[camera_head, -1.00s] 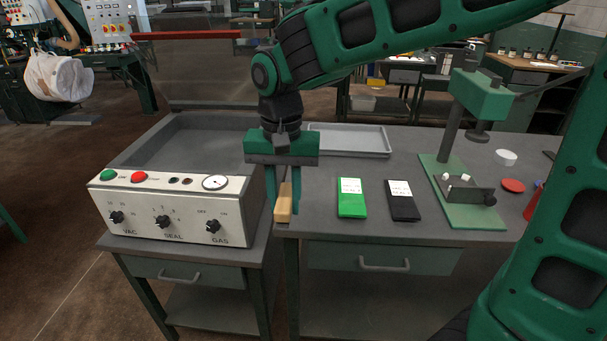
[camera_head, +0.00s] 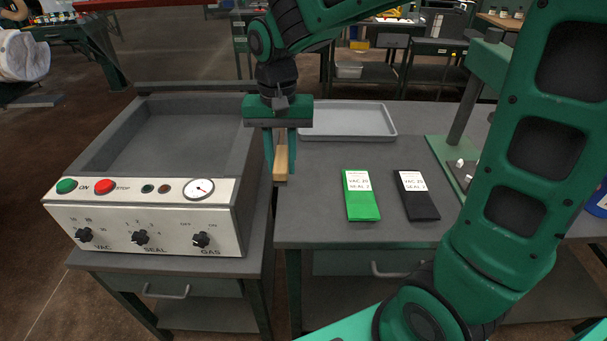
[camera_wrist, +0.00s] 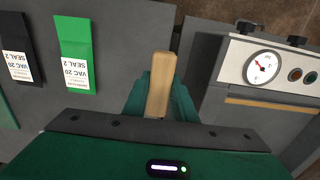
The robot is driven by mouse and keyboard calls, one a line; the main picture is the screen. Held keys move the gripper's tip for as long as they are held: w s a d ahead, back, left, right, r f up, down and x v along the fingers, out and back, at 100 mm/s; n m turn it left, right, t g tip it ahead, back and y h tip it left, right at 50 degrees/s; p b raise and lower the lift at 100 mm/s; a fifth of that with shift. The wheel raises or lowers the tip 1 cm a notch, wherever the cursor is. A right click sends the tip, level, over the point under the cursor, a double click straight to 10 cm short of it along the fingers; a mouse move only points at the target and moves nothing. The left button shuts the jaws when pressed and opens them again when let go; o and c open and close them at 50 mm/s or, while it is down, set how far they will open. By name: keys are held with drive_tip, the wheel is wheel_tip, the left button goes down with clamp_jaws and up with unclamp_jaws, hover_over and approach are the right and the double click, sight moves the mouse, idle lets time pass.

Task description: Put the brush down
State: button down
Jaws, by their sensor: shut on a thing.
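The brush (camera_head: 281,162) shows as a light wooden block or handle; no bristles can be seen. My gripper (camera_head: 280,165) points down and is shut on it. The brush is near the left edge of the grey table (camera_head: 310,225), by the gap beside the vacuum sealer. In the wrist view the brush (camera_wrist: 160,85) stands out between the green fingers (camera_wrist: 158,100). I cannot tell whether its lower end touches the table.
The vacuum sealer (camera_head: 150,225) with its open tray stands left. A green pouch (camera_head: 361,200) and a black pouch (camera_head: 418,200) lie right of my gripper. A grey tray (camera_head: 345,133) lies behind them, and a green press stand (camera_head: 450,155) is at right. Bare tabletop lies between gripper and green pouch.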

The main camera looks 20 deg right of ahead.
hover_over(306, 186)
wheel_tip(306, 186, down, 4)
drive_tip(key=shift+f, duration=2.2)
drive_tip(key=c, duration=1.5)
unclamp_jaws()
drive_tip(key=shift+f, duration=0.1)
drive_tip(key=shift+o, duration=0.2)
wheel_tip(306, 186, up, 12)
drive_tip(key=s+d+f+m, duration=0.1)
drive_tip(key=s+d+f, duration=0.1)
drive_tip(key=s+d, duration=0.6)
drive_tip(key=s+d+f, duration=0.2)
drive_tip(key=s+d, duration=0.7)
drive_tip(key=s, duration=0.7)
drive_tip(key=shift+s+d+f+m, duration=0.15)
drive_tip(key=shift+s+d+m, duration=0.1)
drive_tip(key=shift+m, duration=0.15)
